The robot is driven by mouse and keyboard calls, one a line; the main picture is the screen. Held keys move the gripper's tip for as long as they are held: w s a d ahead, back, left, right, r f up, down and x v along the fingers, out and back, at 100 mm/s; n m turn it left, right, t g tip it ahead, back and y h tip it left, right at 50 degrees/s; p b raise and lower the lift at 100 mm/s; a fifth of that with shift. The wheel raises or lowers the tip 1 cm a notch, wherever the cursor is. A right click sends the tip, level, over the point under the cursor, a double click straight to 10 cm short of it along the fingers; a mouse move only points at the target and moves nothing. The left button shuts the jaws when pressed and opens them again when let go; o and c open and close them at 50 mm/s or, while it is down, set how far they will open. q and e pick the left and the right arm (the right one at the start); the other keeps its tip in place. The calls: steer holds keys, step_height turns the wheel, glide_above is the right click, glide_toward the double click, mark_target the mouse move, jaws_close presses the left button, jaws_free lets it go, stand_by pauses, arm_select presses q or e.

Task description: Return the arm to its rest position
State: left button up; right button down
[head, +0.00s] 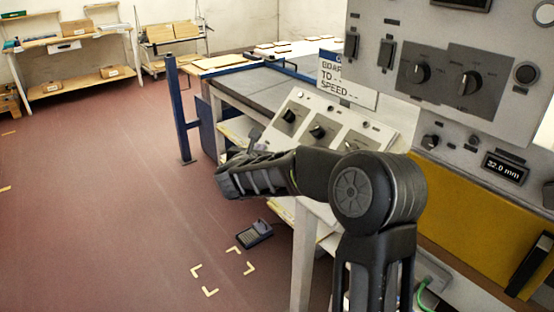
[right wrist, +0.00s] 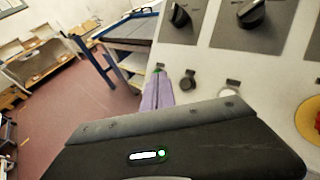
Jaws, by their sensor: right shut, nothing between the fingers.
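My right arm comes in from the bottom of the head view, with its black round joint in front of the control panel. Its forearm points left, and the right gripper (head: 253,139) is at its far end, small and partly hidden by the wrist. In the right wrist view the right gripper (right wrist: 158,88) shows its fingers together, with nothing between them. The fingers are in front of the sloped control panel (right wrist: 205,60); I cannot tell whether they touch it. My left gripper is not in view.
A blue post (head: 180,110) and a grey conveyor (head: 262,88) are beyond. A dark pedal-like box (head: 254,233) lies on the floor. The red floor at left is open.

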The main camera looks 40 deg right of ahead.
stand_by(0.6)
steer(key=s+a+f+n+y, duration=0.2)
steer(key=a+f+n+y, duration=0.3)
steer(key=a+f+n, duration=0.85)
steer(key=s+a+f+n+y, duration=0.1)
steer(key=a+f+n+y, duration=0.4)
steer(key=a+f+n, duration=0.85)
steer(key=s+a+f+n+g+y, duration=0.3)
steer(key=s+a+f+n+g, duration=0.15)
steer(key=s+f+n, duration=0.7)
steer(key=s+a+f+n+g, duration=0.1)
steer(key=s+a+f+n, duration=0.1)
steer(key=s, duration=0.5)
steer(key=s+a+f+n+g+y, duration=0.1)
steer(key=s+a+f+n+g, duration=0.1)
steer(key=s, duration=0.5)
steer(key=s+a+f+n+g+y, duration=0.1)
steer(key=s+a+f+n, duration=0.1)
steer(key=s+a, duration=0.2)
steer(key=s, duration=0.3)
steer(key=shift+s+a+g, duration=0.25)
steer(key=shift+g, duration=0.1)
